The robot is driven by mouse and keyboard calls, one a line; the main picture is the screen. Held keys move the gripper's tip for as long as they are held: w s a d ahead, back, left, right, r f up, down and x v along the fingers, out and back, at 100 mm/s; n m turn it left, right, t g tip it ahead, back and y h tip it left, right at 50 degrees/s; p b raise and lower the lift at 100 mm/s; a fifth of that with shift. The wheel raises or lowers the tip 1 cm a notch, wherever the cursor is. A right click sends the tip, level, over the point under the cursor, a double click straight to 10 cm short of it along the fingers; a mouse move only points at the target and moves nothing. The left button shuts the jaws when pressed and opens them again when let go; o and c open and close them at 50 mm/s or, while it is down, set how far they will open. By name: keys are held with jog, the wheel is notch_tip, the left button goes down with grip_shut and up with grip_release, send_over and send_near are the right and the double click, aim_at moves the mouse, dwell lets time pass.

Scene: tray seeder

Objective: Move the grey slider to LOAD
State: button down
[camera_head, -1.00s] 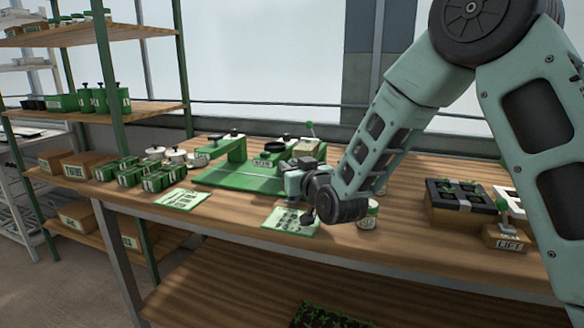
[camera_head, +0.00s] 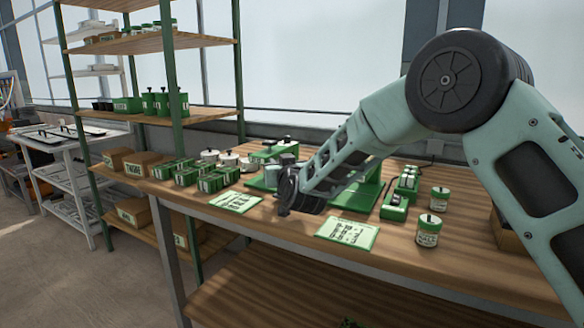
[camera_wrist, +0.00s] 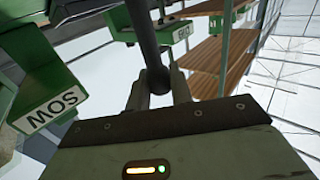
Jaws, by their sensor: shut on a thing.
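In the wrist view my gripper (camera_wrist: 158,88) is shut on the round dark knob at the end of a grey rod (camera_wrist: 142,35), which appears to be the grey slider's handle. A green block with a SOW label (camera_wrist: 48,110) stands to the left of it in that view. No LOAD label can be read. In the head view the green seeder (camera_head: 355,197) is on the bench, partly behind my arm. My wrist is over its left part and hides the gripper's fingertips and the slider there.
The wooden bench (camera_head: 290,232) holds two printed cards (camera_head: 236,202) along its front. A small green box with buttons (camera_head: 394,207) and labelled jars (camera_head: 429,231) stand to the right. Several green packs (camera_head: 187,173) are at the left, beside a shelf rack.

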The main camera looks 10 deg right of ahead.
jog(key=shift+w+a, duration=0.25)
jog(key=shift+a, duration=0.15)
jog(key=c, duration=1.6)
grip_release()
jog(key=shift+o, duration=0.2)
jog(key=shift+s, duration=0.1)
jog(key=s+d+b, duration=0.1)
jog(key=s+d, duration=0.1)
jog(key=s, duration=1.5)
jog(key=shift+d, duration=0.4)
